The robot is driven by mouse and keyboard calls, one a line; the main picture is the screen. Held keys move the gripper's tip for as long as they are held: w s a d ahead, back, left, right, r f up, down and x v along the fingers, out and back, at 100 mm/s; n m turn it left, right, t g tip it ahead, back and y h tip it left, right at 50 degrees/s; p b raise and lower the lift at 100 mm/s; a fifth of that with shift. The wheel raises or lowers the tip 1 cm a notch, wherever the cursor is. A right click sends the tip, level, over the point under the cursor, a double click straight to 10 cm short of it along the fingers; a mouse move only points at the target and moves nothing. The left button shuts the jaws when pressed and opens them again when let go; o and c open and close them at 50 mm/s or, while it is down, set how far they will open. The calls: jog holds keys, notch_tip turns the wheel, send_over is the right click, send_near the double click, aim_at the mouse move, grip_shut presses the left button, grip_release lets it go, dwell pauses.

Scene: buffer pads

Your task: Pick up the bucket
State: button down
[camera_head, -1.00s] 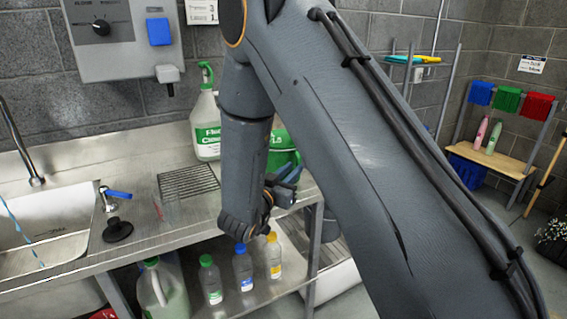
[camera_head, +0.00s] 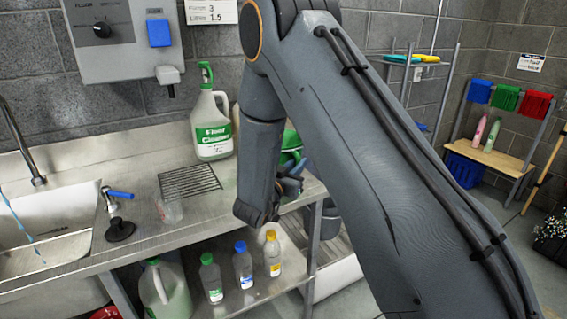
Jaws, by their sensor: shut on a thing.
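A grey bucket (camera_head: 331,221) shows in part past the right end of the steel counter, between the counter's leg and my arm. Its handle and most of its body are hidden. My gripper (camera_head: 296,172) is at the counter's right end, up and left of that bucket. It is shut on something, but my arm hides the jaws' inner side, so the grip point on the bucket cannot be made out. A green object (camera_head: 292,141) stands just behind my gripper, mostly hidden by my arm.
On the counter (camera_head: 135,180) are a floor cleaner jug (camera_head: 212,130), a drain grate and a clear cup (camera_head: 168,209). The shelf below holds several bottles (camera_head: 243,266). A sink is at left. A rack with coloured cloths (camera_head: 508,98) and a wooden bench stand at the right.

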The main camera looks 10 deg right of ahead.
notch_tip(320, 180, up, 10)
jog(key=shift+r+b, duration=0.1)
jog(key=shift+b, duration=0.65)
jog(key=c, duration=2.5)
grip_release()
jog(key=shift+s, duration=0.1)
grip_shut()
